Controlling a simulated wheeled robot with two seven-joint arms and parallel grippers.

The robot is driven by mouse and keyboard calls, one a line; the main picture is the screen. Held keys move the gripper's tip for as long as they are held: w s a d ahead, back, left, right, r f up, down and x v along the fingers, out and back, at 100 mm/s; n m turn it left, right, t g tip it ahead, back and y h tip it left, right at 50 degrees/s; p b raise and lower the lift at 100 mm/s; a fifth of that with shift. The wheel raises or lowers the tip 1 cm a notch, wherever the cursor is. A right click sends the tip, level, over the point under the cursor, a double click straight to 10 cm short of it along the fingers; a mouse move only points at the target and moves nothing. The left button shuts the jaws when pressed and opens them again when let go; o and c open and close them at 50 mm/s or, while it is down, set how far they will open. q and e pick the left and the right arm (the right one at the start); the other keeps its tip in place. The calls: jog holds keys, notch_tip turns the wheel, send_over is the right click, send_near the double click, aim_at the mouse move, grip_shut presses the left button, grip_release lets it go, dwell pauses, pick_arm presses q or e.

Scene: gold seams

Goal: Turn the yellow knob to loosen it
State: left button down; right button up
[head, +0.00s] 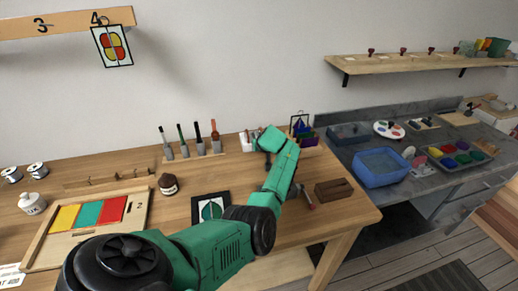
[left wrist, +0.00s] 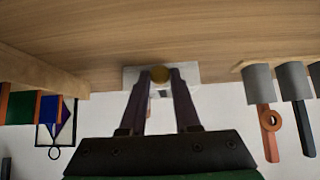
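The yellow knob (left wrist: 159,74) is a small round cap on a whitish block (left wrist: 132,76) in the left wrist view. My left gripper (left wrist: 161,77) has its two dark fingers apart, with their tips on either side of the knob. I cannot tell whether the fingers touch it. In the head view my green left arm reaches to the back of the wooden table. There the white block (head: 247,144) shows left of my wrist, while the knob and fingertips are hidden. My right gripper is in neither view.
A holder with coloured items (head: 306,137) is close on the right. A dark brown block (head: 334,190) lies nearer the table's right edge.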

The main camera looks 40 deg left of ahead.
pick_arm(q)
jog(key=t+p, duration=0.1)
jog(key=n+h+p, duration=0.1)
jog(key=t+p, duration=0.1)
jog(key=p, duration=0.1)
jog(key=shift+s+a+r+n+t+h, duration=0.15)
jog(key=shift+s+r+n+t+h, duration=0.15)
jog(key=shift+s+n+h, duration=0.1)
jog(key=shift+a+f+n+t+h+p, duration=0.1)
jog(key=shift+f+n+t+h+p, duration=0.25)
jog(key=shift+t, duration=0.15)
jog(key=shift+f, duration=0.1)
jog(key=c, duration=0.6)
grip_release()
jog(key=shift+c, duration=0.2)
